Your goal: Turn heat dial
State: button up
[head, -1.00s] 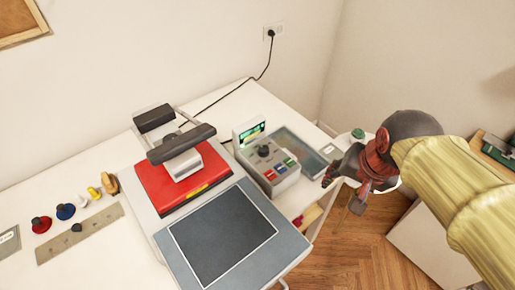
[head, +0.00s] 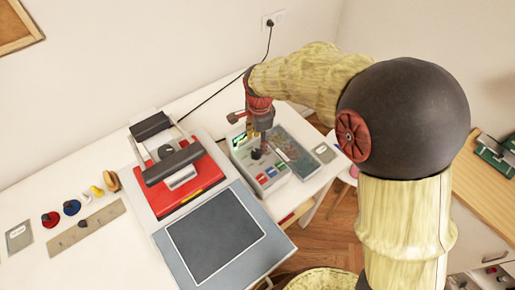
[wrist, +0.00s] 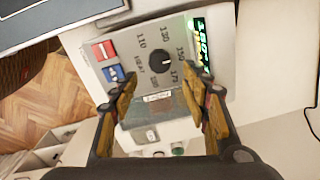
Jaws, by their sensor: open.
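The heat dial is a black round knob (head: 257,153) on the face of a grey control box (head: 272,186) beside the heat press. In the wrist view the dial (wrist: 160,61) shows with temperature numbers around it and a lit green display (wrist: 200,38) to its right. My gripper (wrist: 160,83) is open, its two fingers on either side of the picture, with the dial a little beyond the gap between the tips. In the head view my gripper (head: 257,134) points down just above the dial. I cannot tell whether a finger touches the box.
The heat press has a red plate (head: 185,185) and a dark pad (head: 214,235), left of the box. Red and blue buttons (wrist: 104,50) sit near the dial. A flat dark tray (head: 292,150) lies right of the box. Small colored handles and a ruler (head: 88,225) lie far left.

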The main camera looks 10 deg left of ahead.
aim_at(257, 152)
notch_tip(257, 152, down, 6)
jog(key=shift+w+a+f+b, duration=0.1)
jog(key=shift+w+b, duration=0.05)
jog(key=shift+b, duration=0.2)
jog(key=shift+c, duration=1.2)
jog(key=c, duration=0.9)
